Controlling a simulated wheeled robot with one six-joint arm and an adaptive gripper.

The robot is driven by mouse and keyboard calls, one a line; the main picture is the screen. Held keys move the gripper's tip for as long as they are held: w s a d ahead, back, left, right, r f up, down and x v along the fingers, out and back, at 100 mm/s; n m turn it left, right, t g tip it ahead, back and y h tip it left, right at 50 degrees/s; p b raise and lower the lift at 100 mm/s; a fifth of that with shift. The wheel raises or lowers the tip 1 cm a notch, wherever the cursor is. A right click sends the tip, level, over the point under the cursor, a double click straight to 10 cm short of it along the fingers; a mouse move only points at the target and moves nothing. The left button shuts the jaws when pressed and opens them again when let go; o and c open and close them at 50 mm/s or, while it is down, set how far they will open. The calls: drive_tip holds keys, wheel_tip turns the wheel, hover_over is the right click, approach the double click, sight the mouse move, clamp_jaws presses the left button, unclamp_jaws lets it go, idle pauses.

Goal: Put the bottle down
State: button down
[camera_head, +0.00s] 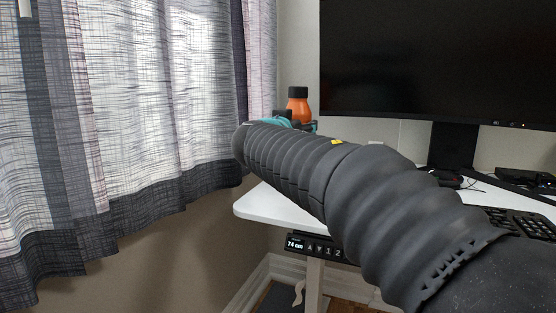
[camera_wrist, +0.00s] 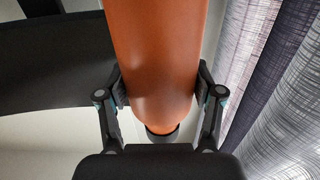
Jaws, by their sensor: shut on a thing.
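The orange bottle (camera_head: 298,105) with a black cap stands upright beyond the end of my arm in the head view. Its lower part is hidden behind my arm, so I cannot tell whether its base touches the desk. In the wrist view the orange bottle (camera_wrist: 155,60) fills the middle, with its dark cap at the lower end of the picture. My gripper (camera_wrist: 160,88) is shut on the bottle, one finger pad on each side of it. In the head view only a bit of my gripper (camera_head: 297,124) shows below the bottle.
The white desk (camera_head: 268,204) lies under my arm, with its height display (camera_head: 315,246) at the front edge. A large monitor (camera_head: 440,60) stands on the right, with a black keyboard (camera_head: 530,222) before it. A grey curtain (camera_head: 120,110) hangs on the left.

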drive_tip(key=s+a+f, duration=0.2)
drive_tip(key=a+f, duration=0.3)
drive_tip(key=f, duration=0.2)
drive_tip(key=shift+a+f, duration=0.2)
drive_tip(key=shift+a, duration=0.15)
drive_tip(key=shift+f+b, duration=0.15)
drive_tip(key=shift+b, duration=0.15)
drive_tip(key=shift+c, duration=0.9)
unclamp_jaws()
drive_tip(key=b+v, duration=0.1)
drive_tip(key=v, duration=1.1)
